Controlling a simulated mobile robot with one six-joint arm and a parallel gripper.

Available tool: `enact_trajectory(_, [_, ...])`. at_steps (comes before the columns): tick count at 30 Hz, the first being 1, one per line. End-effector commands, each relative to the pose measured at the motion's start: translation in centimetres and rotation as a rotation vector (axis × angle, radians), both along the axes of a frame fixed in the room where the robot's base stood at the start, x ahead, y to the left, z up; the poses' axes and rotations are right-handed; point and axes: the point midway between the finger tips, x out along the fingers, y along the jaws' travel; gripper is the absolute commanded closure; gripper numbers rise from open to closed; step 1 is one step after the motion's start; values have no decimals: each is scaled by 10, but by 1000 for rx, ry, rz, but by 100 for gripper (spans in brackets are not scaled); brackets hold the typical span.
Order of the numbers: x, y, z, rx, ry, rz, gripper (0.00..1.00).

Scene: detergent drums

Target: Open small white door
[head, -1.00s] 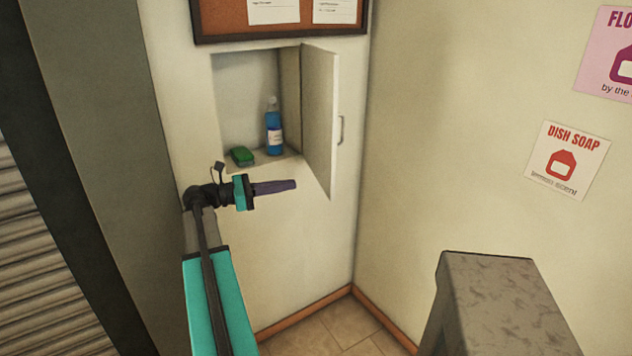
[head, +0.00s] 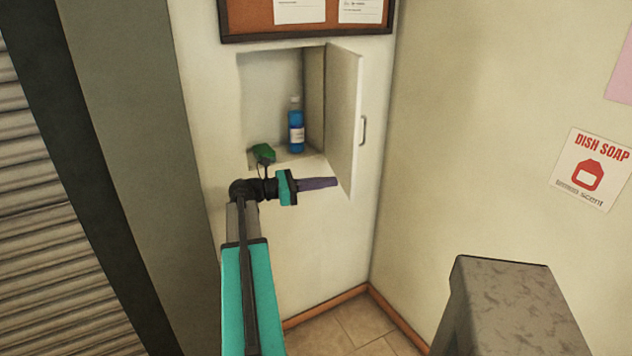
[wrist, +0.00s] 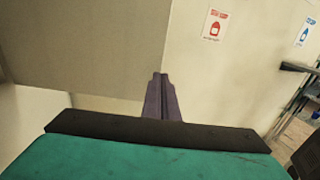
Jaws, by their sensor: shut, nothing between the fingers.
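The small white door (head: 343,118) stands swung open at the right side of a wall niche (head: 268,100). Its metal handle (head: 363,131) is on the face turned to the right. My gripper (head: 335,182) is shut and empty, pointing right, in front of the niche's lower edge near the door's bottom. In the wrist view my gripper's purple fingers (wrist: 161,80) are together. A large pale panel (wrist: 90,45) fills the upper left there, probably the door. I cannot tell whether the fingers touch the door.
A blue bottle (head: 296,130) and a green sponge (head: 263,152) are in the niche. A cork board (head: 250,18) hangs above it. A grey block-like top (head: 505,285) stands at the lower right. Tiled floor (head: 345,325) shows below the niche.

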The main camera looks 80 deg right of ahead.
Motion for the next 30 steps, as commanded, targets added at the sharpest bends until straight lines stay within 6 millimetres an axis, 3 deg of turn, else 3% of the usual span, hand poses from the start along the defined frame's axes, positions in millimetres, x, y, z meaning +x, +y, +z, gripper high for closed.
enact_trajectory(10, [-34,-16,1,-1,0,-1,100])
enact_trajectory(30, [-45,-19,0,-1,0,-2,100])
